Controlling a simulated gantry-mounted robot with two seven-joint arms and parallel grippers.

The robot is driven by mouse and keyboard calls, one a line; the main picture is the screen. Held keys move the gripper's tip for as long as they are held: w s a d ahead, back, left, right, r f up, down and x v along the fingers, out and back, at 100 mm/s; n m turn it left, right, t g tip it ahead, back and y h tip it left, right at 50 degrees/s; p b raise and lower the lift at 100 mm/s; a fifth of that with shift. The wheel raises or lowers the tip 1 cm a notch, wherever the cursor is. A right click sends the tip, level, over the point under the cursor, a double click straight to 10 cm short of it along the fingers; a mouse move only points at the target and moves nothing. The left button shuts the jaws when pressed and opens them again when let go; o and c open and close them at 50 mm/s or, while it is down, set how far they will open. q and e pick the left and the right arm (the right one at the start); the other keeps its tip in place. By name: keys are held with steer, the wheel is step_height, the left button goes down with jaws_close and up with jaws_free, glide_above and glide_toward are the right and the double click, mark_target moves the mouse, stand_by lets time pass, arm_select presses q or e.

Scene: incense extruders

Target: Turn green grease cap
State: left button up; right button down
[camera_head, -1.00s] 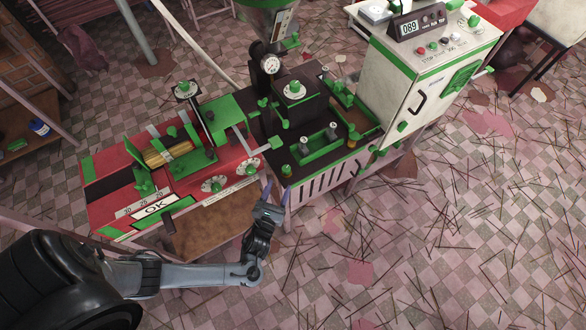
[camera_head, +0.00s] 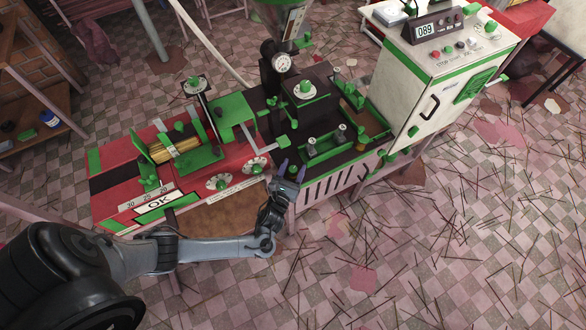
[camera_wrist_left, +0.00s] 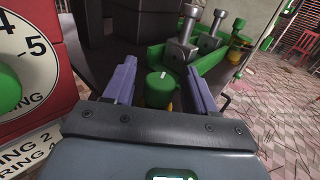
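The green grease cap (camera_wrist_left: 160,82), with a white mark on top and a yellow body below, stands in the left wrist view between the two purple fingers of my left gripper (camera_wrist_left: 158,88). The fingers are spread, with a visible gap on each side of the cap. In the head view my left gripper (camera_head: 292,170) is at the front corner of the dark machine (camera_head: 325,172), where the cap is small and hard to make out. My right gripper is not in view.
Two silver bolts (camera_wrist_left: 187,24) (camera_wrist_left: 209,39) stand close behind the cap, and another green cap (camera_wrist_left: 238,26) is farther right. A red panel with a numbered dial (camera_wrist_left: 28,62) is close on the left. The tiled floor (camera_head: 440,250) has scattered sticks.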

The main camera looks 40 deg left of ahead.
arm_select(q)
steer(key=c, duration=0.9)
steer(key=shift+r+m+h+p, duration=0.15)
steer(key=shift+m+h+p, duration=0.45)
steer(key=shift+h+p, duration=0.25)
steer(key=shift+a+m+t+h+p, duration=0.1)
steer(key=shift+m+t+h+p, duration=0.35)
steer(key=shift+m+h, duration=0.4)
steer(key=shift+m+h+p, duration=0.3)
steer(key=shift+m+h, duration=0.15)
steer(key=shift+h, duration=0.75)
steer(key=shift+m+h, duration=1.1)
steer(key=shift+h, duration=0.7)
steer(key=shift+h, duration=0.3)
steer(key=o, duration=0.9)
